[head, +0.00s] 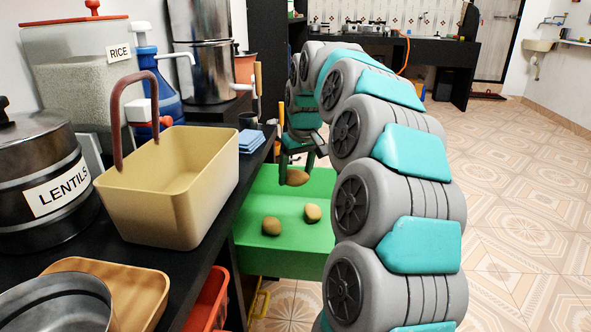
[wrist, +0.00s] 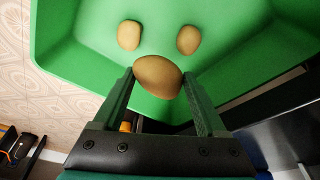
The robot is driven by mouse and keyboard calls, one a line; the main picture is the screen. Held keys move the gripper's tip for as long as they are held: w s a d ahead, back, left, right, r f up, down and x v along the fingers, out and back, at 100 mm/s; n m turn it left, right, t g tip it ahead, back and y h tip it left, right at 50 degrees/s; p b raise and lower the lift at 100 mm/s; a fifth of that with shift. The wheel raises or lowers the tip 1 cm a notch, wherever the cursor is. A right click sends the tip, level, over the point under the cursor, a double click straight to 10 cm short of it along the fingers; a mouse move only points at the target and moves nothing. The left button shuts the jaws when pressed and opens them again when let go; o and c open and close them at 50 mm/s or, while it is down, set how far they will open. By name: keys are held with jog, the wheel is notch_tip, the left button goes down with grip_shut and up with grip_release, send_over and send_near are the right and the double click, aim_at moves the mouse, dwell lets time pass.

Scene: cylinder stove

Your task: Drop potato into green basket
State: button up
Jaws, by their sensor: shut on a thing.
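My gripper (head: 297,165) points down over the green basket (head: 322,188) and is shut on a brown potato (head: 297,178). In the wrist view my gripper (wrist: 158,85) has one finger on each side of the held potato (wrist: 158,77). Two more potatoes lie on the floor of the green basket: one (head: 271,225) at the left and one (head: 312,213) at the right. They also show in the wrist view as a left potato (wrist: 129,35) and a right potato (wrist: 189,40). The held potato appears above the basket floor. Part of the basket is hidden behind my arm.
A dark counter (head: 200,262) runs beside the basket at the left. It holds a tan basket (head: 170,195) with a brown handle, a lentils pot (head: 40,170), a wooden tray (head: 120,285) and a blue cloth (head: 251,141). The tiled floor (head: 510,200) at the right is open.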

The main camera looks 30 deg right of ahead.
aim_at(299, 180)
jog(key=o, duration=1.4)
jog(key=shift+r, duration=0.1)
jog(key=v, duration=0.7)
jog(key=shift+s+r, duration=0.1)
jog(key=shift+r, duration=0.2)
